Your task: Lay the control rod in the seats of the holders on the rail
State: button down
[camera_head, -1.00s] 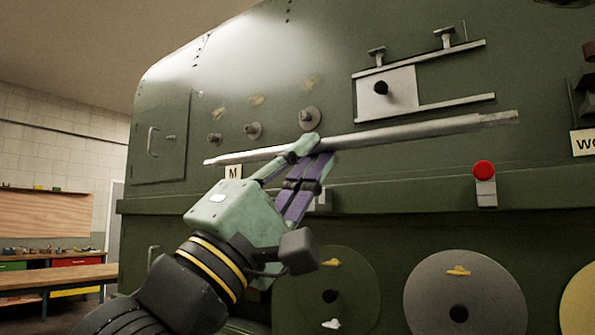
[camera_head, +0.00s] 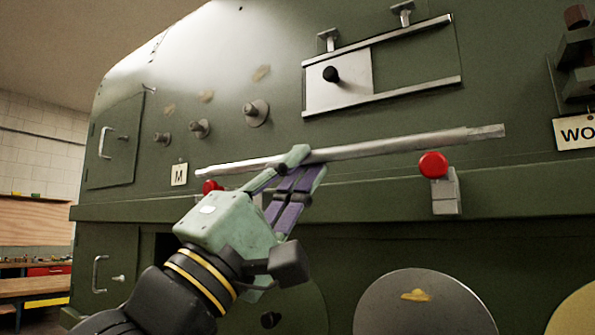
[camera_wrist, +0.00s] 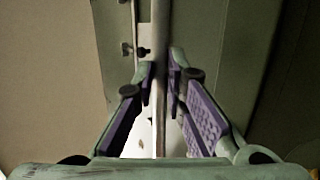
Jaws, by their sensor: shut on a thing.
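The control rod (camera_head: 400,144) is a long grey metal bar with thinner ends. My gripper (camera_head: 300,160) is shut on it left of its middle, and it also shows in the wrist view (camera_wrist: 160,75). The rod tilts up slightly to the right in the head view. One holder (camera_head: 444,190), a grey block with a red round top, stands on the green rail (camera_head: 360,200), below the rod's right part. A second red top (camera_head: 211,187) shows at left, partly hidden behind my gripper. The rod appears above both holders, apart from the right one. Their seats cannot be made out.
An M label (camera_head: 179,174) is at left. Round discs (camera_head: 420,305) sit below the rail.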

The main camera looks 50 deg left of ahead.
jog(key=shift+y, duration=0.3)
jog(key=shift+d+f+b, duration=0.1)
jog(key=shift+f+b, duration=0.05)
jog(key=shift+b, duration=0.25)
jog(key=shift+w+a+f+b, duration=0.25)
jog(key=shift+w+f+b, duration=0.15)
jog(key=shift+w, duration=0.55)
jog(key=shift+w+a+f+b, duration=0.3)
jog(key=shift+w+b, duration=0.15)
jog(key=shift+w, duration=0.55)
jog(key=shift+w+a+f+b, duration=0.2)
jog(key=shift+w+f+b, duration=0.2)
jog(key=shift+w, duration=0.55)
jog(key=shift+f+b, duration=1.1)
jog(key=shift+b, duration=0.2)
jog(key=c, duration=1.6)
grip_release()
jog(key=shift+o, duration=0.2)
jog(key=v, duration=1.2)
